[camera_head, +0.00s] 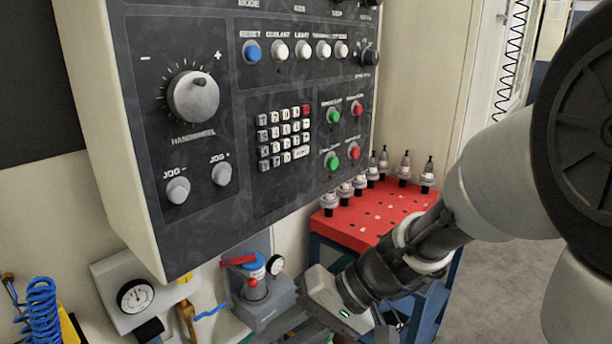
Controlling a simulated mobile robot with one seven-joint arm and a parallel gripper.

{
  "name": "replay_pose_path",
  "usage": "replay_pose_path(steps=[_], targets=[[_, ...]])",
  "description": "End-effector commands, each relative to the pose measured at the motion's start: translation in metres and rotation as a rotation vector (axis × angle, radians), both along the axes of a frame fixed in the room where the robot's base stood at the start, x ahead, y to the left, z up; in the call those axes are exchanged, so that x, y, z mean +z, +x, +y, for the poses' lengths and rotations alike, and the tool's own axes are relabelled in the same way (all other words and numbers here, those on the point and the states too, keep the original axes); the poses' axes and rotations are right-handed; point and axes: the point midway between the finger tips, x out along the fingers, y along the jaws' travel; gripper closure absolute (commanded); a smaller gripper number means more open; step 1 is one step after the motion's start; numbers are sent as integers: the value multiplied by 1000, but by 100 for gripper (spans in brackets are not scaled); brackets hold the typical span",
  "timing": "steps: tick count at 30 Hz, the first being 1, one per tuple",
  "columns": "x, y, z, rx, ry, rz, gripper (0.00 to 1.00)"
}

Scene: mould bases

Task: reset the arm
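My arm (490,190) enters from the right and reaches down and left across the lower part of the head camera view. Its end, with a white housing and a small green light, is low in the picture, below the control panel (255,215) and in front of the red tool cart. My gripper's fingers lie at or below the bottom edge, so I cannot see whether they are open or shut, or whether they hold anything.
The control panel with knobs and buttons overhangs the upper left. A red-topped cart (362,222) with several tool holders stands beside my arm. A gauge (136,296), a blue coiled hose (40,305) and a red-handled valve (250,265) are low left. Floor (510,285) shows at right.

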Motion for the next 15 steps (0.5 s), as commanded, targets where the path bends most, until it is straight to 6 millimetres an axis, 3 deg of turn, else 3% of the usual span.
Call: replay_pose_path(steps=[3, 6, 15], targets=[[17, -22, -39, 5, -220, -91, 73], [28, -33, -74, -33, -388, -169, 73], [65, -40, -151, -204, -693, -384, 73]])
